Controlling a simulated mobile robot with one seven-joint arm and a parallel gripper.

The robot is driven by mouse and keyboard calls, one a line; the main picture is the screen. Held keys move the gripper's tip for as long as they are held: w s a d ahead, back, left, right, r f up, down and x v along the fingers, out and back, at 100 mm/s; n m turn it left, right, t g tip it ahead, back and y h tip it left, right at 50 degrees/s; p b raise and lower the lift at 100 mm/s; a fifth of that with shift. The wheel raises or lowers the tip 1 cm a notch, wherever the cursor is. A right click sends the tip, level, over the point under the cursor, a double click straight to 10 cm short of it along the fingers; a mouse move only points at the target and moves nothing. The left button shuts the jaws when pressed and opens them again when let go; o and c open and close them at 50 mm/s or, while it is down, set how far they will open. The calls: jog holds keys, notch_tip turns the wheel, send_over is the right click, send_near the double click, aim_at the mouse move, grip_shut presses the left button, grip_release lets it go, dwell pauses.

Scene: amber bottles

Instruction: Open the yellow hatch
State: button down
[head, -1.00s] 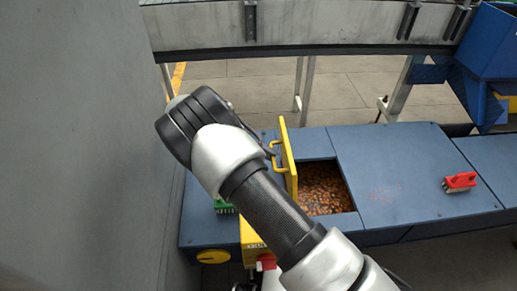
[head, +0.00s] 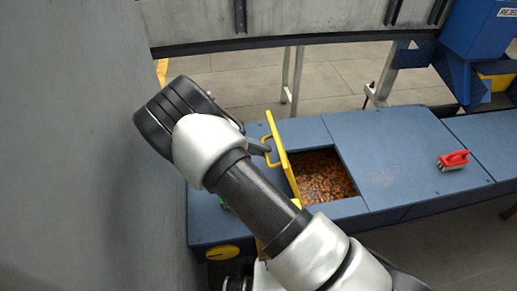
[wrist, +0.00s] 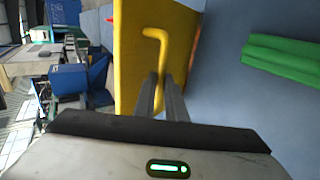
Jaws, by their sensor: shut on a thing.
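The yellow hatch (head: 281,153) stands up on edge at the left side of an opening in the blue bench, its top leaning to the left. The opening is uncovered and shows many small brown pieces (head: 325,178) inside. My gripper (head: 261,147) is at the hatch's left face, shut on its yellow handle. In the wrist view the hatch (wrist: 135,60) is upright ahead, and my gripper's fingers (wrist: 162,92) close around the lower part of the bent handle (wrist: 160,42).
A red brush (head: 455,160) lies on the blue bench (head: 385,165) at the right. A green object (wrist: 285,55) lies on the blue surface, mostly hidden behind my arm in the head view. A grey wall (head: 70,150) stands close on the left. A blue bin (head: 480,28) is at the back right.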

jog(key=shift+s+f, duration=0.35)
jog(key=shift+f, duration=0.4)
jog(key=c, duration=1.8)
grip_release()
jog(key=shift+w+a+f, duration=0.1)
jog(key=shift+r, duration=0.2)
jog(key=shift+w+r, duration=0.15)
notch_tip(320, 180, up, 10)
jog(key=p, duration=0.2)
jog(key=shift+p, duration=0.3)
